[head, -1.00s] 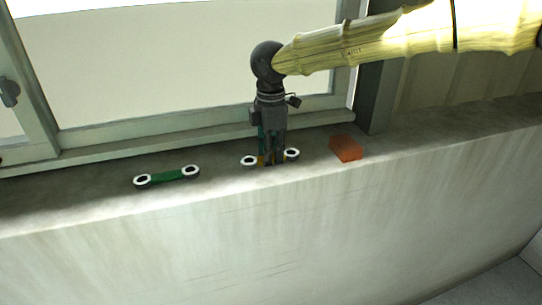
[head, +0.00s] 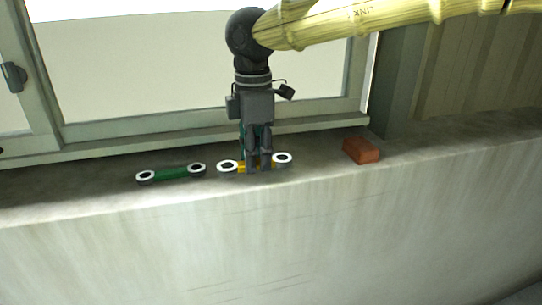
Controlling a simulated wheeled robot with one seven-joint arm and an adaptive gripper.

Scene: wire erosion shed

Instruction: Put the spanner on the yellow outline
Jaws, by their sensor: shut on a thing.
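My gripper (head: 258,168) points down over the sill and is shut on the middle of a spanner (head: 240,167). This spanner has a white-rimmed ring at each end and shows yellow on its handle beside the fingers. The fingers hide the rest of the handle. I cannot tell whether it touches the sill or is held just above it. A second spanner-like piece, with a green handle (head: 171,174) and white-rimmed ring ends, lies to the left, apart from the held one. I cannot make out a separate yellow outline on the sill.
An orange-red brick (head: 362,151) lies on the concrete sill (head: 80,195) to the right of my gripper. The window frame (head: 105,135) rises behind. The sill's front edge drops to a wall (head: 270,240). Bare sill lies left of the green piece.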

